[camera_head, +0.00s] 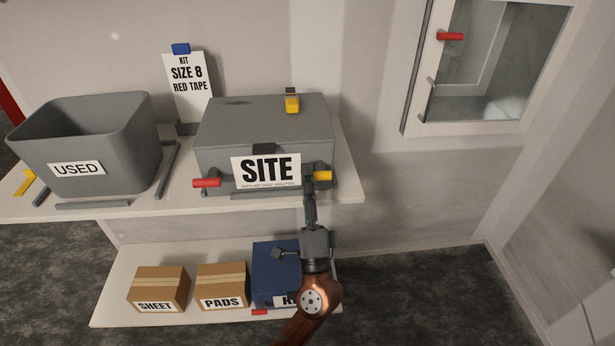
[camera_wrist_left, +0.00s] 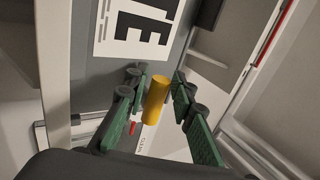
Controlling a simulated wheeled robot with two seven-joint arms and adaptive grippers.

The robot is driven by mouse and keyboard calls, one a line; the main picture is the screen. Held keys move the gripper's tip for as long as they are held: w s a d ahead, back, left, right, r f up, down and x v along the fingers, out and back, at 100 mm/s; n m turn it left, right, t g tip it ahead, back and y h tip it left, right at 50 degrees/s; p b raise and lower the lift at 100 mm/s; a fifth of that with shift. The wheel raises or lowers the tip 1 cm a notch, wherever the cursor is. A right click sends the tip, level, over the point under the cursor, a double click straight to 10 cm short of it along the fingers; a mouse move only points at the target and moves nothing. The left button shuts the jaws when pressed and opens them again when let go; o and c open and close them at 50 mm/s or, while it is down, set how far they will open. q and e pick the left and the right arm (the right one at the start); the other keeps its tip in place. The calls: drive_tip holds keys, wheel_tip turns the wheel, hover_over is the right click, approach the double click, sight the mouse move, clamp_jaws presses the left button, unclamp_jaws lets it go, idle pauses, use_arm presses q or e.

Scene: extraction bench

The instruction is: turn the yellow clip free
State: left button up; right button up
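The yellow clip (camera_head: 322,175) sticks out at the front right of the grey SITE box (camera_head: 225,155), beside the SITE label. In the left wrist view the clip (camera_wrist_left: 156,100) is a yellow cylinder between the two green-padded fingers. My left gripper (camera_head: 309,187) is at the clip from the front and below. In the wrist view the left gripper (camera_wrist_left: 158,88) is open, with a narrow gap on each side of the clip. The head view shows the fingers edge-on, so contact is hard to judge. A red clip (camera_head: 206,183) sits at the box's front left. My right gripper is not in view.
A grey USED bin (camera_head: 120,150) stands left on the white shelf (camera_head: 110,208). A kit card (camera_head: 187,90) stands behind. Below are SHEET (camera_head: 158,285) and PADS (camera_head: 221,282) cartons and a blue box (camera_head: 272,262). A glazed cabinet (camera_head: 470,128) hangs right.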

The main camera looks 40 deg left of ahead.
use_arm(q)
drive_tip(key=v, duration=1.1)
drive_tip(key=shift+s+d, duration=0.2)
drive_tip(key=shift+f, duration=0.2)
